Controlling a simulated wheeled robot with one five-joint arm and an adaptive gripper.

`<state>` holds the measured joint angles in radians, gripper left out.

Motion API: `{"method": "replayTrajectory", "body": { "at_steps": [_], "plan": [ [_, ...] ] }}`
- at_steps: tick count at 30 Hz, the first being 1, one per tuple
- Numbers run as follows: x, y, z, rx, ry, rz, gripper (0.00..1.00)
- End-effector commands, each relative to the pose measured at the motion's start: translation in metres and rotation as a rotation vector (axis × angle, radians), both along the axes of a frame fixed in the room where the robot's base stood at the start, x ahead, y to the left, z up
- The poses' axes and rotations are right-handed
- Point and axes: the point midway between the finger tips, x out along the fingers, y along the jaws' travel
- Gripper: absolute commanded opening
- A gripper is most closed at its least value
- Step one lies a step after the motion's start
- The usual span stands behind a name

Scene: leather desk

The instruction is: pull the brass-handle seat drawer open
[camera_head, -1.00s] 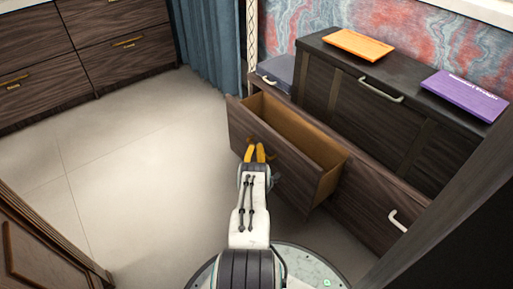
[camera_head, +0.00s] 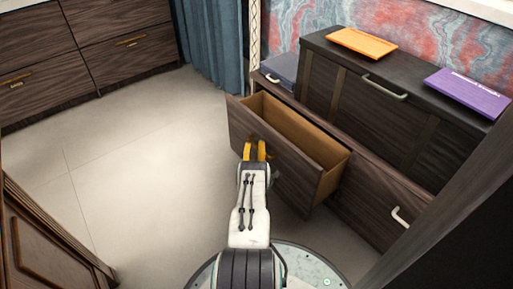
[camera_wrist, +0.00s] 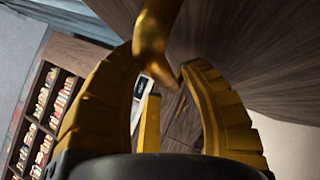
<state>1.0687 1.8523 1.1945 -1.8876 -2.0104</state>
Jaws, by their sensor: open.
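The dark wood seat drawer (camera_head: 285,170) stands pulled out from the low bench, its pale brown inside (camera_head: 300,135) showing empty. My gripper (camera_head: 254,148) is at the outer face of the drawer front, with its yellow fingers apart. In the wrist view my open gripper (camera_wrist: 163,65) has the brass handle (camera_wrist: 152,35) in front of and between its fingertips. I cannot tell whether a finger touches the handle. In the head view the handle is hidden by my gripper.
A dark chest (camera_head: 385,95) on the bench bears an orange book (camera_head: 360,42) and a purple book (camera_head: 468,95). A grey box (camera_head: 280,68) sits beside it. Another bench drawer (camera_head: 375,205) on the right is shut. The floor (camera_head: 140,150) to the left is clear.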

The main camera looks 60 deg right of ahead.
Motion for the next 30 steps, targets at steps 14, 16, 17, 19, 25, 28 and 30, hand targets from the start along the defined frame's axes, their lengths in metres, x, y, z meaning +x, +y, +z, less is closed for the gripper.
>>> {"method": "replayTrajectory", "body": {
  "at_steps": [14, 16, 17, 19, 25, 28, 30],
  "plan": [
    [-0.001, 0.0, 0.003, 0.005, 0.002, -0.002, 0.47],
    [-0.001, 0.0, 0.009, 0.006, 0.003, -0.002, 0.47],
    [-0.001, -0.001, 0.011, 0.007, 0.003, -0.001, 0.47],
    [-0.001, 0.0, 0.019, 0.005, 0.002, -0.002, 0.47],
    [-0.001, -0.001, 0.05, -0.003, -0.001, -0.002, 0.47],
    [-0.001, -0.001, 0.065, -0.006, -0.002, -0.002, 0.47],
    [-0.001, -0.001, 0.075, -0.008, -0.002, -0.004, 0.47]
  ]
}}
